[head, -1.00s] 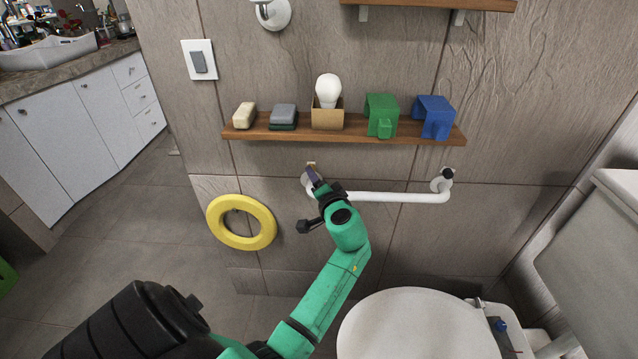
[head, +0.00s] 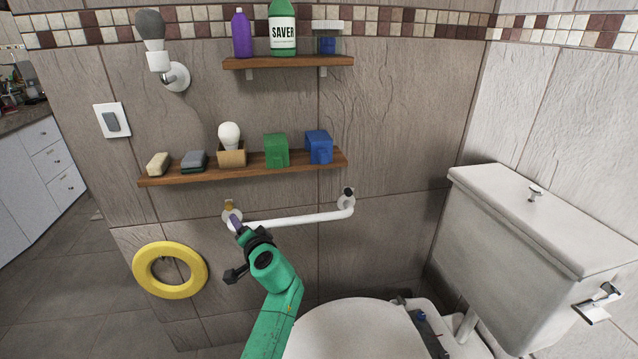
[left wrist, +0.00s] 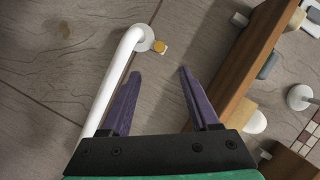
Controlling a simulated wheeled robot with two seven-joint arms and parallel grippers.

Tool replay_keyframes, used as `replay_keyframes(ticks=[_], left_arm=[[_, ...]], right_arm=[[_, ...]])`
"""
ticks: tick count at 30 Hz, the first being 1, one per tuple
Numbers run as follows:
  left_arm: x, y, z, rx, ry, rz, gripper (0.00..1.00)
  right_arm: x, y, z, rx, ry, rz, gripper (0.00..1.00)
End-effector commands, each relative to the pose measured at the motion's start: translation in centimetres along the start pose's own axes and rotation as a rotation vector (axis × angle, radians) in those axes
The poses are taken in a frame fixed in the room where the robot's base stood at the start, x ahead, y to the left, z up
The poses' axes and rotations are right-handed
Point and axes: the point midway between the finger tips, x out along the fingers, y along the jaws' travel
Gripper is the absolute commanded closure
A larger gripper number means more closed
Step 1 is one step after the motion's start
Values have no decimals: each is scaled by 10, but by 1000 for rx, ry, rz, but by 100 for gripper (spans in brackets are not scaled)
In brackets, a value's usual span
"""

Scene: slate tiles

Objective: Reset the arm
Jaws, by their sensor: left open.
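My green left arm (head: 272,310) reaches up from the bottom of the head view. Its left gripper (head: 234,220) is in front of the wall, by the left end of the white grab bar (head: 295,218). In the left wrist view the two purple fingers (left wrist: 160,73) are spread apart with nothing between them. The bar (left wrist: 110,82) runs along the left of the fingers there, and the wooden shelf (left wrist: 240,70) is on the right. I cannot tell whether a finger touches the bar. My right gripper is not in view.
The lower shelf (head: 215,173) holds soap, a sponge, a bulb in a box (head: 231,157), and green (head: 276,151) and blue (head: 319,147) holders. A yellow ring (head: 141,272) is lower left. The toilet (head: 350,332) is below right. An upper shelf (head: 290,62) holds bottles.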

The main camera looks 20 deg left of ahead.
Motion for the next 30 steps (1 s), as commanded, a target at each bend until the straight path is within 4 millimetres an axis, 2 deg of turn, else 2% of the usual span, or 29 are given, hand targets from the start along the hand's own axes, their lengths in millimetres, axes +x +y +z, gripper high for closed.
replay_keyframes(ticks=[3,5,8,9,12,15,21,28,30], left_arm=[[-1,1,2,-3,-3,4,38],[-4,4,11,-19,-18,27,38],[-24,25,51,-84,-87,155,38],[-38,39,69,-111,-123,237,38],[-77,72,104,-151,-199,446,38],[-114,97,124,-158,-249,619,38],[-182,127,149,-136,-315,892,38],[-255,142,168,-85,-365,1158,38],[-252,155,172,-77,-375,1166,38]], right_arm=[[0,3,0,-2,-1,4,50],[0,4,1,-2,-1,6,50],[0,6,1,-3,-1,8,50],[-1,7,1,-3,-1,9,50],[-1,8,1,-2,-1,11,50],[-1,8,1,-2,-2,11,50],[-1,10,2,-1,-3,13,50],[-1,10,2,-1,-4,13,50],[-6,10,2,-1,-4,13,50]])
